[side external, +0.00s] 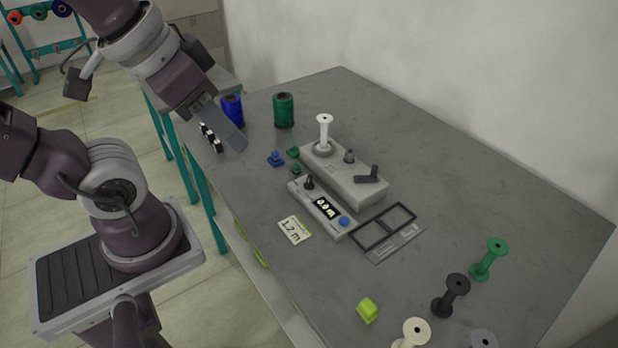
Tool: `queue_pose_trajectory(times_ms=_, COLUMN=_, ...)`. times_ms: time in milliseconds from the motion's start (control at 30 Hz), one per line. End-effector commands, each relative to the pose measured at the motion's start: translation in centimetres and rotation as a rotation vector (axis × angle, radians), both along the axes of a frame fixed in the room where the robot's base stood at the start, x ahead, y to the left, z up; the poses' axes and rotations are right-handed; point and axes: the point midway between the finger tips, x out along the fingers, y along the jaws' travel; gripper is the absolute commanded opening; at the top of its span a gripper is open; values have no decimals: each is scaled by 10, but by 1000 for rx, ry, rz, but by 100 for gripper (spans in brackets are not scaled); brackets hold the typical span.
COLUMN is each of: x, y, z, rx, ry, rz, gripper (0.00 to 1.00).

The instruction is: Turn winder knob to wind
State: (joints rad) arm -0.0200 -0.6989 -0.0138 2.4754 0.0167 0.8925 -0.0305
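The winder is a light grey box (343,178) in the middle of the table. A white bobbin (324,130) stands upright on its far left end. A small dark grey knob (349,156) and a black crank-like handle (368,175) sit on its top. In front is a grey meter unit (325,210) with a black knob (308,183), a display that seems to read 0.0 m, and a blue button (344,221). A card (295,229) reads 1.7 m. My gripper (212,140) is above the table's left edge, apart from the winder; its finger opening is unclear.
Blue (232,109) and green (284,110) thread spools stand behind. Small blue (276,158) and green clips lie left of the winder. Loose bobbins (451,295) and a lime block (367,310) are near the front right.

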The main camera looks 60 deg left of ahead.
Motion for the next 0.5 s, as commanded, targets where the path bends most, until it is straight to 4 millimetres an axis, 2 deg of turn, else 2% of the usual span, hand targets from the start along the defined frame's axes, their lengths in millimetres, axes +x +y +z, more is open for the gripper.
queue_pose_trajectory(times_ms=67, x=26, y=10, z=-3, rx=21, ry=58, rz=76, gripper=33)
queue_pose_trajectory(times_ms=133, x=61, y=25, z=-11, rx=39, ry=123, rz=173, gripper=33)
queue_pose_trajectory(times_ms=233, x=114, y=50, z=-38, rx=41, ry=211, rz=309, gripper=33)
queue_pose_trajectory(times_ms=300, x=148, y=69, z=-67, rx=20, ry=266, rz=397, gripper=33)
queue_pose_trajectory(times_ms=367, x=173, y=83, z=-98, rx=-14, ry=312, rz=470, gripper=33)
queue_pose_trajectory(times_ms=400, x=187, y=92, z=-120, rx=-39, ry=338, rz=517, gripper=33)
queue_pose_trajectory(times_ms=500, x=211, y=109, z=-172, rx=-112, ry=391, rz=623, gripper=33)
